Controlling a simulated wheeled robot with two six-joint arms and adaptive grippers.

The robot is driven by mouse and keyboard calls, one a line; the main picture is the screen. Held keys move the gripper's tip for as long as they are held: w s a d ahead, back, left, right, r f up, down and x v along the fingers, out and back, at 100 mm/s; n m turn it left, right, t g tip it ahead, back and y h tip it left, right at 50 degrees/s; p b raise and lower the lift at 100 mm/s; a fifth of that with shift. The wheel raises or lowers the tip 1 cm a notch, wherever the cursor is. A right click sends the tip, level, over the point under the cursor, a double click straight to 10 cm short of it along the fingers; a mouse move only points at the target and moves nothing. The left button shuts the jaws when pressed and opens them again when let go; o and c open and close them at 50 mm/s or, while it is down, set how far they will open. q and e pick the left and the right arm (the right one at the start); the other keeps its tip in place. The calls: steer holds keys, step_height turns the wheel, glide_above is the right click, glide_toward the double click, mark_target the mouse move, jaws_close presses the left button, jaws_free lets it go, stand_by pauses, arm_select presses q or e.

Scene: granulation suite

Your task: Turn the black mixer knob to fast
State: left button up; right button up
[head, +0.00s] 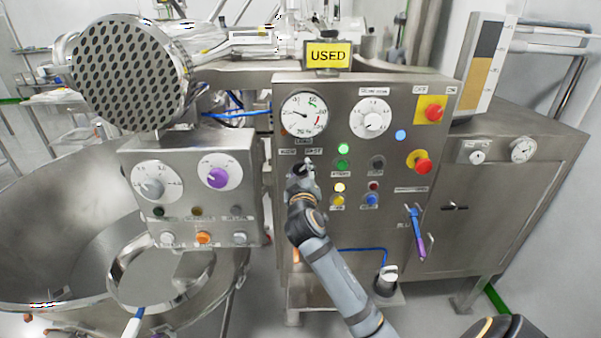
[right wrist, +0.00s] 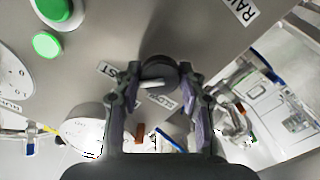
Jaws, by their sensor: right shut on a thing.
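The black mixer knob (right wrist: 158,73) sits on the steel control panel (right wrist: 190,30), between the two fingers of my right gripper (right wrist: 160,100) in the right wrist view. A white pointer mark on the knob points left there. Small labels sit beside it, one (right wrist: 162,103) partly hidden behind the fingers. In the head view my right gripper (head: 301,170) is at the panel front (head: 325,230), below the round pressure-style gauge (head: 304,113), and covers most of the knob. The gripper is shut on the knob. My left gripper is not in view.
Green buttons (head: 343,165), a white dial (head: 371,118) and red emergency buttons (head: 422,165) lie to the right on the panel. A smaller box with a purple knob (head: 217,176) stands left. A yellow USED sign (head: 327,55) is on top.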

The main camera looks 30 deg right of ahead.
steer(key=shift+f, duration=0.15)
steer(key=o, duration=1.2)
steer(key=shift+c, duration=0.2)
steer(key=v, duration=0.7)
steer(key=shift+s+a, duration=0.15)
steer(key=shift+s, duration=0.05)
